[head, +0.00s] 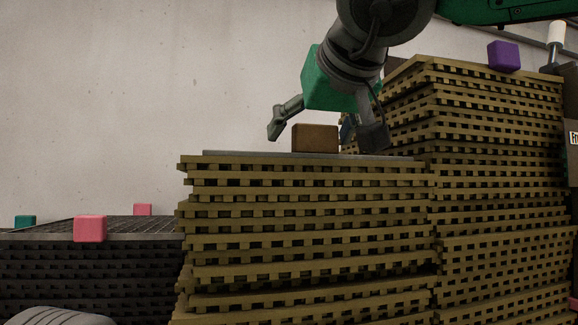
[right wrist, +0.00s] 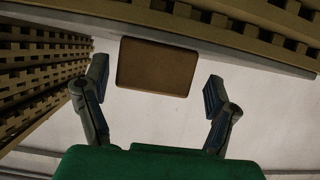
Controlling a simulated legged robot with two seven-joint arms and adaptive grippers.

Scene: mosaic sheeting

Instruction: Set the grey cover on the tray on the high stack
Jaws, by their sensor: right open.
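A thin grey sheet, which looks like the cover (head: 225,153), lies flat on top of the lower yellow stack (head: 300,215) in the head view. A brown block (head: 316,138) stands on it; it also shows in the right wrist view (right wrist: 157,66). My right gripper (head: 325,135) is open above the sheet, with its fingers spread to either side of the brown block. In the right wrist view the fingers (right wrist: 158,95) are apart from the block. The high stack (head: 490,120) rises behind at the right; I cannot make out a tray on it. My left gripper is not seen.
A purple cube (head: 503,55) sits on top of the high stack. A white cylinder (head: 556,33) stands at the far right. A low dark stack (head: 130,230) at the left bears pink cubes (head: 90,228) and a teal one (head: 25,221). Space above it is clear.

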